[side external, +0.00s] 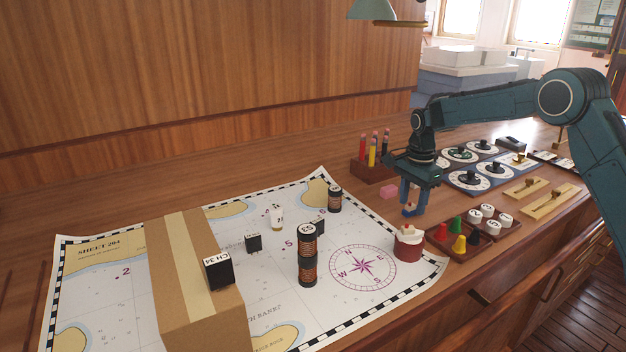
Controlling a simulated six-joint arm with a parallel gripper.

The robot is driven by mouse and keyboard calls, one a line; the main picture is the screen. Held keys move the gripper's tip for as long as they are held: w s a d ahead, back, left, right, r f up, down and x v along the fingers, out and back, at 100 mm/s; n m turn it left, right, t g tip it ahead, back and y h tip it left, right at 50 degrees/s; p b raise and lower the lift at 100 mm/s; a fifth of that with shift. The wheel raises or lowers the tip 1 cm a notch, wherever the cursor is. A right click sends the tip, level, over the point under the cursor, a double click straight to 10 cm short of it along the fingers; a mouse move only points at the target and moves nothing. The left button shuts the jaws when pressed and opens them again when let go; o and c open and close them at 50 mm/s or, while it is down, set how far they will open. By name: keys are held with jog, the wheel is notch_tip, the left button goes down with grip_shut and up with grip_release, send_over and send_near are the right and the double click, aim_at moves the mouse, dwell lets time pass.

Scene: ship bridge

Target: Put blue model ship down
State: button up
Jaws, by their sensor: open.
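A small tray (447,247) right of the gripper holds red, green, yellow and dark cone-shaped pieces.
A brown box (185,265) lies across the chart with a black cube (218,271) on it. A pen holder (368,168) and dial panels (490,172) stand behind.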

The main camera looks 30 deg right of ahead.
aim_at(412, 205)
notch_tip(412, 205, up, 12)
jog(key=shift+f, duration=0.15)
dwell(0.4)
dwell(0.5)
jog(key=s+a+r+n+t, duration=0.1)
jog(key=s+a+r+n, duration=0.3)
jog(key=s, duration=0.5)
jog(key=s+a+r+n+t, duration=0.2)
jog(key=s+r+n, duration=0.35)
jog(key=s, duration=0.25)
jog(key=s+a+f+n+t, duration=0.1)
jog(key=s+n, duration=0.3)
jog(key=s, duration=0.6)
jog(key=s+a+f+n+t, duration=0.1)
jog(key=s+f+n, duration=0.3)
jog(key=s, duration=0.6)
jog(key=shift+s+a+t, duration=0.2)
jog(key=shift+a+t, duration=0.1)
jog(key=shift+a, duration=0.55)
